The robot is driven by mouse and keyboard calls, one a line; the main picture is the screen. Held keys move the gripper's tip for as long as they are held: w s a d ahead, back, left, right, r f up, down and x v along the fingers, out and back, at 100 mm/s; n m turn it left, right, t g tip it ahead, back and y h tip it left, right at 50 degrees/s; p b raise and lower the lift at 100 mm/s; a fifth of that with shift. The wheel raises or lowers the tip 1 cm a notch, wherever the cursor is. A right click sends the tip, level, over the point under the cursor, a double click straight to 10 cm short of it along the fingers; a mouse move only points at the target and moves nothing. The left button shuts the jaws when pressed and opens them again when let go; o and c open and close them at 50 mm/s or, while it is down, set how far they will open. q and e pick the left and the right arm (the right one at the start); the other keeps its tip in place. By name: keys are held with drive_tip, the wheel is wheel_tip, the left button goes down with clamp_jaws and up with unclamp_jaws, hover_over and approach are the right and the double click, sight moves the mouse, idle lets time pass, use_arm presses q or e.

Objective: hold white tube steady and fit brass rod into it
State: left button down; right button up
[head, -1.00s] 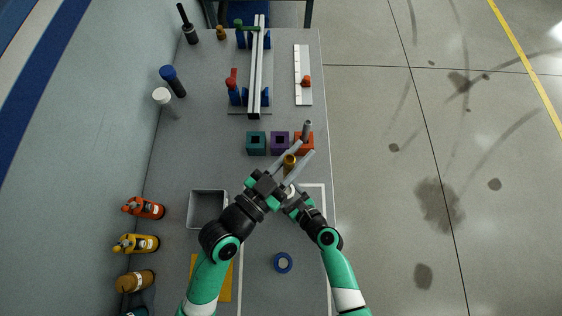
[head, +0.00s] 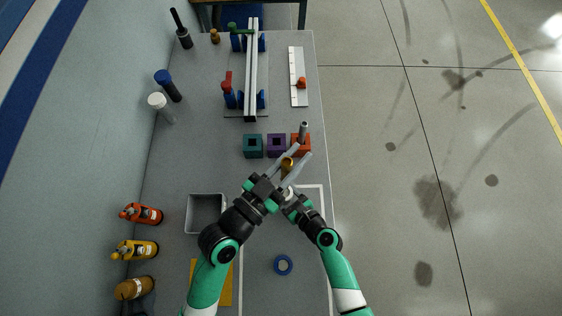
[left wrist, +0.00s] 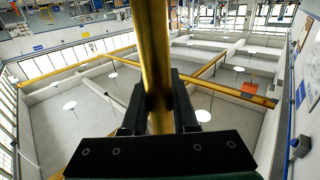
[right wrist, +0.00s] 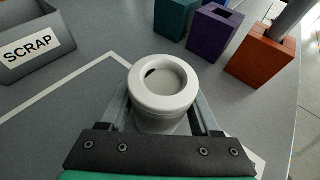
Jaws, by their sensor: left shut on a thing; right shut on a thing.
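The brass rod (head: 287,165) stands up between the fingers of my left gripper (head: 296,162), which is shut on it. In the left wrist view the rod (left wrist: 152,55) runs lengthwise between the dark fingers (left wrist: 158,103). My right gripper (head: 288,192) is shut on the white tube, mostly hidden in the head view by the grippers. In the right wrist view the tube (right wrist: 163,90) is upright between the fingers, with its open round mouth facing the camera. No rod shows in that mouth. The exact gap between rod and tube cannot be told.
Teal (head: 253,146), purple (head: 276,146) and orange (head: 300,147) blocks stand just beyond the grippers. A grey rod (head: 304,130) stands in the orange one. A grey scrap bin (right wrist: 35,45) is at left.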

use_arm(q)
drive_tip(key=shift+s+f+m+g+h, duration=0.1)
drive_tip(key=shift+f+m+g+h, duration=0.25)
drive_tip(key=shift+f, duration=1.45)
drive_tip(key=shift+f, duration=1.95)
drive_tip(key=shift+f, duration=0.3)
wheel_tip(320, 180, down, 7)
drive_tip(key=shift+f, duration=0.2)
idle(0.3)
drive_tip(key=c, duration=0.6)
unclamp_jaws()
